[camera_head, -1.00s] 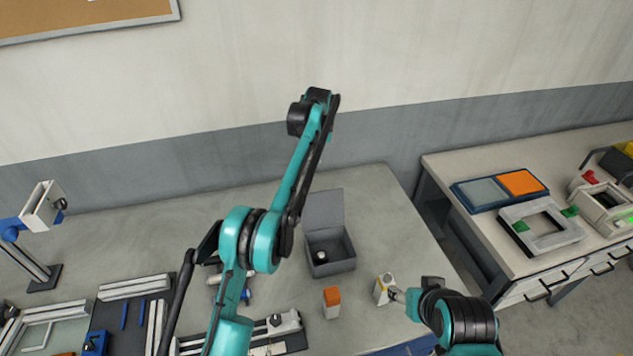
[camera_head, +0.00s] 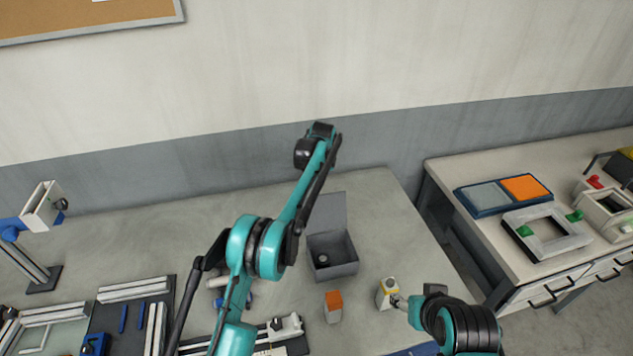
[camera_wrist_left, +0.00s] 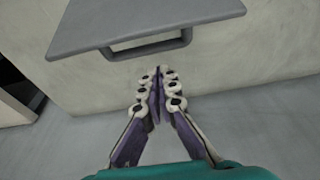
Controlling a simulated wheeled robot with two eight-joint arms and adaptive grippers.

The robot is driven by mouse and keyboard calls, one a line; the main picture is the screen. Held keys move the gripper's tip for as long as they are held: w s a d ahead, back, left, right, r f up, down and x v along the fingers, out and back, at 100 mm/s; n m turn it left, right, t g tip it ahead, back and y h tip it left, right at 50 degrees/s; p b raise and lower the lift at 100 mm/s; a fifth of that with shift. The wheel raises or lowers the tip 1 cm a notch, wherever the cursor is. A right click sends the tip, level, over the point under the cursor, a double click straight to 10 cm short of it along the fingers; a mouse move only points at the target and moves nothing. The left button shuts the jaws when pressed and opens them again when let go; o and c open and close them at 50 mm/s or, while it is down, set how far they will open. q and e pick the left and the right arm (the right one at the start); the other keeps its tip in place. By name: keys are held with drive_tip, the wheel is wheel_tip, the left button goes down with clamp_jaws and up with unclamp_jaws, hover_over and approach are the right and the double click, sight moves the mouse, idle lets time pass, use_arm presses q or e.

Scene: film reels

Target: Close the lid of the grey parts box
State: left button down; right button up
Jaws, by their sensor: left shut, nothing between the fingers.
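The grey parts box (camera_head: 345,270) stands on the bench with its lid (camera_head: 328,212) open, raised upright at the back. A small dark round part (camera_head: 322,260) lies inside it. In the left wrist view, a grey panel (camera_wrist_left: 140,18) with a loop handle (camera_wrist_left: 150,46), apparently the lid, is at the top. My left gripper (camera_wrist_left: 160,72) is shut and empty, its fingertips apart from the handle and below it in that picture. In the head view my left arm hides this gripper. My right gripper (camera_head: 398,301) is beside a white and yellow block; its fingers are too small to read.
An orange-topped block (camera_head: 333,306) stands in front of the box, and the white and yellow block (camera_head: 387,293) at its front right. Rails and fixtures (camera_head: 135,290) fill the bench's left front. A second bench (camera_head: 480,235) is at the right, across a gap.

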use_arm(q)
drive_tip(key=shift+s+d+r, duration=0.1)
drive_tip(key=shift+s+d, duration=0.15)
drive_tip(key=shift+s, duration=0.55)
drive_tip(key=shift+s+d+r+t+b, duration=0.15)
drive_tip(key=shift+s+r+t+b, duration=0.15)
drive_tip(key=shift+s+t+b, duration=0.15)
drive_tip(key=shift+s, duration=0.1)
